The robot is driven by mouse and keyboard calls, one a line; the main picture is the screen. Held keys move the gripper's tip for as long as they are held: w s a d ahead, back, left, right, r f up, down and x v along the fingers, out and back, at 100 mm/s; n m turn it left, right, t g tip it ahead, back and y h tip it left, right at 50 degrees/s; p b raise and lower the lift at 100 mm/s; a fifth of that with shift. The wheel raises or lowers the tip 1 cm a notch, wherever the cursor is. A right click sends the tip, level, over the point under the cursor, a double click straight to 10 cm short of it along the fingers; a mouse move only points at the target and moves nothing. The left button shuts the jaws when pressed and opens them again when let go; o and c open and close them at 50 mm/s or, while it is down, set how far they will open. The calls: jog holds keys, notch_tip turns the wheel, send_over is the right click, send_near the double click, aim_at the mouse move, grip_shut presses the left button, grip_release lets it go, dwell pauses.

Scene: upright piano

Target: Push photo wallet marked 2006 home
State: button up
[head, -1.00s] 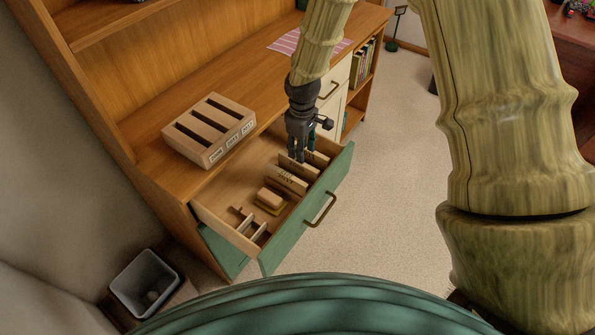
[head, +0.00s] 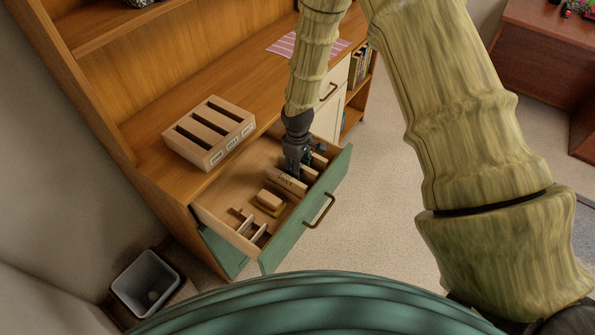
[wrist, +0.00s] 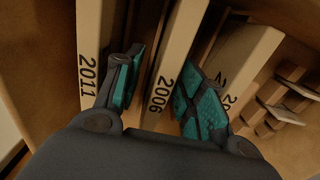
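The photo wallet marked 2006 (wrist: 176,45) stands on edge in the wrist view, between one marked 2011 (wrist: 90,45) on its left and another (wrist: 245,60) on its right whose label is partly hidden. My gripper (wrist: 163,78) has its green-padded fingers on either side of the 2006 wallet. A gap shows beside the left finger; the right finger overlaps the wallet's edge, and contact is unclear. In the head view my gripper (head: 295,167) reaches down into the open drawer (head: 229,198) among the wallets and hides part of them.
A wooden three-slot holder (head: 223,154) with labels stands on the desk top left of the drawer. A yellowish block (head: 270,199) and small dividers lie in the drawer's front left. Carpet right of the drawer is clear.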

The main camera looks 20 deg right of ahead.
jog(key=shift+f, duration=0.35)
grip_shut()
jog(key=shift+r, duration=0.15)
